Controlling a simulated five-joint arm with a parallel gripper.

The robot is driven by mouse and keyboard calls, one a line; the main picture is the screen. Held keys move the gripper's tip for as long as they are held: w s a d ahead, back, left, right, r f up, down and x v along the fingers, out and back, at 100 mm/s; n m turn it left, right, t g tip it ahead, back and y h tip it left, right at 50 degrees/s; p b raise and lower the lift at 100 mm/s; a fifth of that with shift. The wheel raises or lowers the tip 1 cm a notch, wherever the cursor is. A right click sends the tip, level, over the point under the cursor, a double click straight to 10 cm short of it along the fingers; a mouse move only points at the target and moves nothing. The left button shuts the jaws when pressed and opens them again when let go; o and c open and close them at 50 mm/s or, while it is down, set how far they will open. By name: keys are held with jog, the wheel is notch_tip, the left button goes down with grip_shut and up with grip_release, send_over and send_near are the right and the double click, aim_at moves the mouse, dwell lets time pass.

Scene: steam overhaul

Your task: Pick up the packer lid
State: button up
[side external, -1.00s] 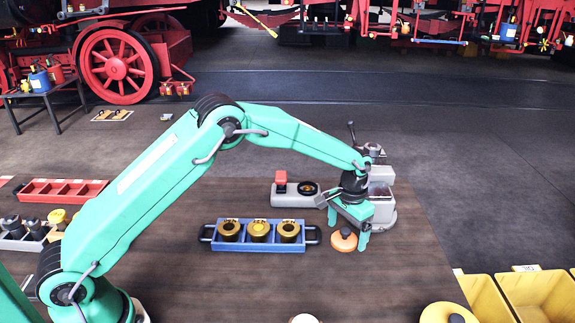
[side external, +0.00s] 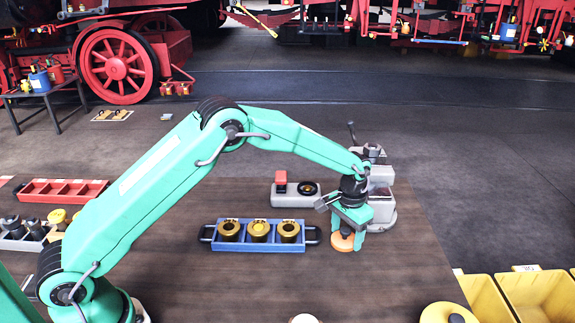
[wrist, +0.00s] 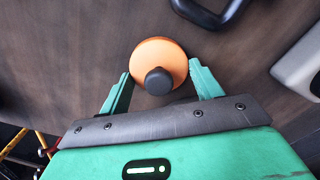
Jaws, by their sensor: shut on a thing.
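The packer lid is an orange disc with a black knob (side external: 342,245), at the right of the blue tray in the side view. In the wrist view the lid (wrist: 160,58) lies between the two green fingers, its knob toward me. My gripper (side external: 348,238) is over the lid with its fingers down on either side, shut on it. The same fingers show in the wrist view (wrist: 160,75). The lid is at or very near the table top; I cannot tell whether it touches.
A blue tray (side external: 232,247) with several brass parts stands left of my gripper. A grey machine (side external: 382,208) stands close behind it, and a grey box with a red switch (side external: 290,199) behind the tray. Yellow bins (side external: 490,297) are at the right front. The front table is mostly clear.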

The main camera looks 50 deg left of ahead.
jog(key=shift+r, duration=0.1)
jog(key=shift+r, duration=0.4)
notch_tip(320, 180, up, 3)
jog(key=shift+r, duration=0.1)
jog(key=s+d+r, duration=0.6)
jog(key=s+d, duration=0.2)
jog(key=shift+d+r, duration=0.15)
jog(key=shift+r, duration=0.25)
jog(key=n, duration=0.3)
send_near(348, 229)
jog(key=a, duration=0.3)
jog(key=w+a+r+n, duration=0.1)
jog(key=w+a+n, duration=0.2)
jog(key=a, duration=1.3)
jog(key=w, duration=0.2)
jog(key=shift+w, duration=0.35)
jog(key=shift+a+f, duration=0.1)
